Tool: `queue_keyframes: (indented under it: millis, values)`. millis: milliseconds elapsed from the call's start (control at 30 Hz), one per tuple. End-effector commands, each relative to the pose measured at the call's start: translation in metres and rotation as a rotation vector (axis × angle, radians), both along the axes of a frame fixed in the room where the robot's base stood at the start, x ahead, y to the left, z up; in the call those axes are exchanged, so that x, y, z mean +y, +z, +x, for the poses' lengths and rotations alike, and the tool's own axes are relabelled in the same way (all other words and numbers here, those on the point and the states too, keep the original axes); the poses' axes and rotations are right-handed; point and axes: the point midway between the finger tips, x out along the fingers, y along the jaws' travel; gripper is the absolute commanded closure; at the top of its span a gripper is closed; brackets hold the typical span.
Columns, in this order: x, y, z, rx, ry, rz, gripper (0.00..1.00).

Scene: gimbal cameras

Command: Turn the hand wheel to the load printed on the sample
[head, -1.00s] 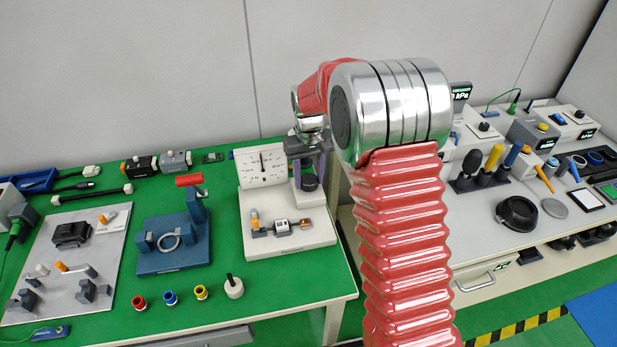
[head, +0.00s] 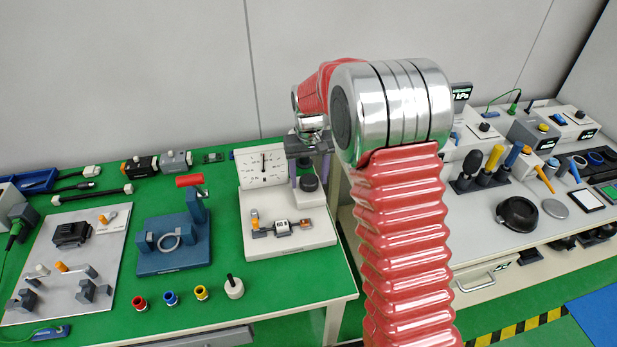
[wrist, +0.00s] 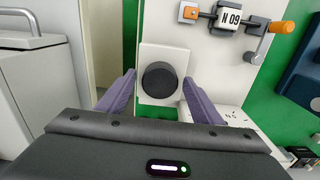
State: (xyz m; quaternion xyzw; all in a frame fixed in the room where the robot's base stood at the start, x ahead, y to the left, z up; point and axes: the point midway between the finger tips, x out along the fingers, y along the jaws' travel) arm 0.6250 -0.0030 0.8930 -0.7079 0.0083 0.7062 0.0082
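The test stand (head: 280,243) is a white base with a white dial plate (head: 262,167) at its back; the dial needle points nearly straight up. A small device with a sample label (wrist: 229,17) lies on the base; the label appears upside down in the wrist view and reads 60 N. An orange-handled crank (wrist: 282,26) is at its end. A black round knob or wheel (wrist: 160,79) sits on a white block, also visible in the head view (head: 309,183). My gripper (wrist: 157,82) is open, with its purple fingers on either side of the knob, apart from it.
A blue fixture with a red handle (head: 189,180) stands left of the stand. Several coloured rings and a black-pegged white disc (head: 234,287) lie in front. A light-grey cabinet with a handle (wrist: 30,38) is beside the bench. My arm blocks the middle right.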

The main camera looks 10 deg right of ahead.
Motion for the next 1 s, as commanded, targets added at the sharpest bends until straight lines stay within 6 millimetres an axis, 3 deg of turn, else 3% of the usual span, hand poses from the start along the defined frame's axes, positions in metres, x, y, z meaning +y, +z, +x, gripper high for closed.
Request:
queue_keyframes:
  millis: [267,467,1000]
  values:
    - [0.0,0.0,-0.001,0.002,0.0,0.0,0.38]
    - [0.0,0.012,0.0,-0.001,0.0,0.0,0.38]
    - [0.0,0.101,0.001,-0.002,0.0,0.0,0.38]
